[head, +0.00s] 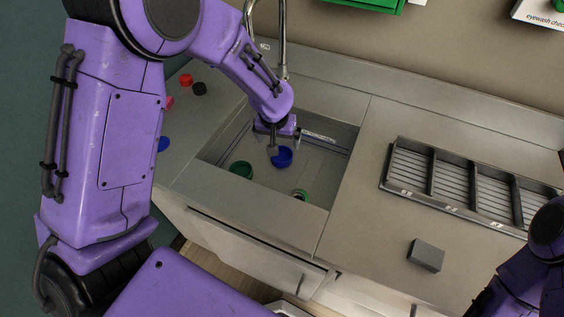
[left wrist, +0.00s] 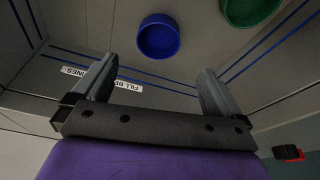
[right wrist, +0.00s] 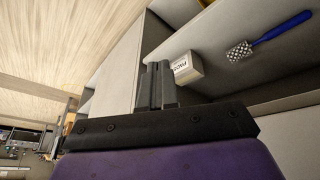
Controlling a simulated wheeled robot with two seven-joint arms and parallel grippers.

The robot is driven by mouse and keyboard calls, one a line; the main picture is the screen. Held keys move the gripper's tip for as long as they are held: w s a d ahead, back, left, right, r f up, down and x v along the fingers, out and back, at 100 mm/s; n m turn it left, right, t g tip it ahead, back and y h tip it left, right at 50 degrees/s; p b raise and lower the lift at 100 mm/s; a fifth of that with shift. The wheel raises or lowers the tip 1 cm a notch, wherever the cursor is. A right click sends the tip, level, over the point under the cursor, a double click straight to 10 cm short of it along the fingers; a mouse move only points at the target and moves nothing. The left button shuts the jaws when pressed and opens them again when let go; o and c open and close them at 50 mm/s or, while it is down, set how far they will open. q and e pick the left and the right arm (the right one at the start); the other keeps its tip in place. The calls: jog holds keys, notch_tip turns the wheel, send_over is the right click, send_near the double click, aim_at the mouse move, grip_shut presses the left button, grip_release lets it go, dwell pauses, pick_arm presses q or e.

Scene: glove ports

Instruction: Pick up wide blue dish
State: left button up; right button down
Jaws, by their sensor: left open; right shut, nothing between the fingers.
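The wide blue dish (head: 283,158) lies in the sunken basin, partly behind my left gripper in the head view. It also shows whole in the left wrist view (left wrist: 158,36), ahead of the fingers and apart from them. My left gripper (head: 273,147) is open and empty, reaching down into the basin over the dish. Its two fingers stand wide apart in the left wrist view (left wrist: 155,82). My right gripper (right wrist: 157,68) is shut and empty, low by a pale cabinet front. In the head view only part of the right arm shows, at the lower right.
A faucet (head: 282,40) stands behind. A slotted rack (head: 452,182) and a grey block (head: 426,254) are on the right counter. Red and black round pieces (head: 199,88) lie at left.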

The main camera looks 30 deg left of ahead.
aim_at(282, 158)
pick_arm(q)
jog(key=x, duration=0.4)
jog(key=p+x, duration=0.1)
jog(key=x, duration=0.4)
jog(key=shift+d+f+p, duration=0.15)
jog(key=shift+d+p, duration=0.05)
jog(key=shift+p, duration=0.1)
jog(key=shift+w+f, duration=0.1)
jog(key=shift+f, duration=0.25)
jog(key=shift+r, duration=0.1)
jog(key=c, duration=1)
